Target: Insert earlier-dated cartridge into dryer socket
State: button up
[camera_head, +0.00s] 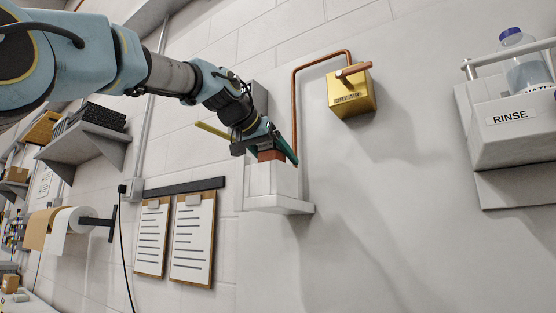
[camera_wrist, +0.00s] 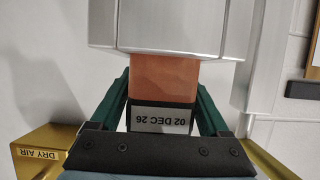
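An orange-brown cartridge (camera_wrist: 164,80) with a black end and a white label reading "02 DEC 26", upside down in the wrist view, is between the green fingers of my gripper (camera_wrist: 165,95). The fingers lie against both its sides. Its far end meets a pale metal block (camera_wrist: 170,30), apparently the dryer socket; whether it is inside or only against it is hidden. In the head view my gripper (camera_head: 270,147) is just above the white block (camera_head: 270,181) on the wall, with the cartridge (camera_head: 271,156) showing between. I see no second cartridge.
A yellow "DRY AIR" box (camera_head: 350,93) with a copper pipe (camera_head: 294,100) is right of the gripper. A "RINSE" holder (camera_head: 508,130) with a bottle (camera_head: 525,70) is far right. Clipboards (camera_head: 192,240) hang lower left. The wall below the box is clear.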

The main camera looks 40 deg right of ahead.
aim_at(266, 145)
jog(key=shift+o, duration=1.4)
jog(key=b+v, duration=0.4)
jog(key=v, duration=0.7)
jog(key=shift+w+d+r, duration=0.1)
